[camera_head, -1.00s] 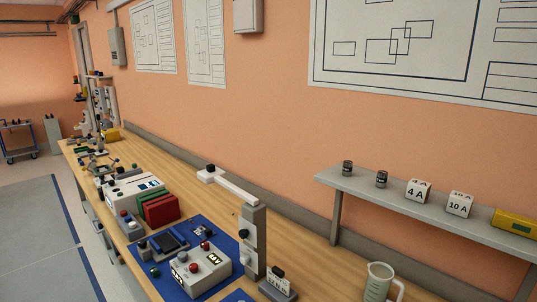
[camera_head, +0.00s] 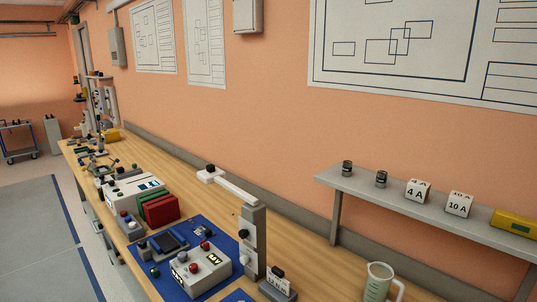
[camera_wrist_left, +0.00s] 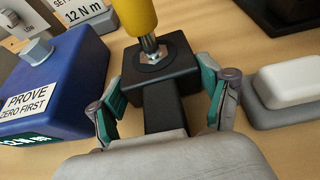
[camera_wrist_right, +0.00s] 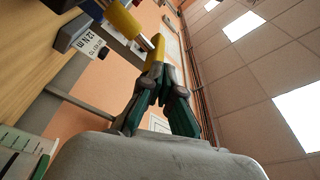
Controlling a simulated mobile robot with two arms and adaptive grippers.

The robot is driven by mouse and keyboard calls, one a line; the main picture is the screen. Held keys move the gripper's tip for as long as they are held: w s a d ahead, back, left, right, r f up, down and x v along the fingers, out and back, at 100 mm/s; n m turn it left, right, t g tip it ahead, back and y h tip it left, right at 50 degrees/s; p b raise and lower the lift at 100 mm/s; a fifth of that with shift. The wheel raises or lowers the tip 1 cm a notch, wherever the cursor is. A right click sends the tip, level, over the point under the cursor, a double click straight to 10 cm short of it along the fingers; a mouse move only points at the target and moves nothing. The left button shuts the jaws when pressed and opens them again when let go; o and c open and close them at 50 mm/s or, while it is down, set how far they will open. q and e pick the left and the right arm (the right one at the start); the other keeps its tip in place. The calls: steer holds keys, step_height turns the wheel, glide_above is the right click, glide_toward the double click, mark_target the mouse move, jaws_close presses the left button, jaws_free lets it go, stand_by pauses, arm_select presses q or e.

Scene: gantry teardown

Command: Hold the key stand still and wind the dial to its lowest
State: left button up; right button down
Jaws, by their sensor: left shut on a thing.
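In the left wrist view a black block-shaped key stand (camera_wrist_left: 170,88) sits on the wooden bench, with a narrower bar towards me. A steel shank runs from its top hex fitting up to a yellow handle (camera_wrist_left: 134,14). In the right wrist view a yellow handle (camera_wrist_right: 121,18) slants at upper left, and a yellow piece (camera_wrist_right: 155,52) is at the tips of my right gripper (camera_wrist_right: 160,72). Whether the fingers grip it is unclear. I cannot make out the dial's marks. Neither gripper shows in the head view.
A blue box (camera_wrist_left: 62,75) labelled PROVE ZERO FIRST is left of the stand. A grey block with a white top (camera_wrist_left: 290,85) is at right. A 12 N m sign (camera_wrist_left: 84,12) stands behind. In the head view, a shelf (camera_head: 335,182) runs along the wall above the bench.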

steer(key=shift+w+d+f, duration=0.2)
steer(key=shift+d+f, duration=0.05)
steer(key=shift+f, duration=0.05)
steer(key=shift+a+f, duration=0.1)
stand_by(0.4)
steer(key=v, duration=0.6)
steer(key=shift+d+r, duration=0.2)
steer(key=shift+d, duration=0.15)
steer(key=shift+w, duration=0.1)
steer(key=w+a+r, duration=0.1)
steer(key=w+a, duration=0.2)
steer(key=a, duration=0.2)
steer(key=shift+w+r, duration=0.25)
steer(key=shift+r, duration=0.05)
stand_by(0.4)
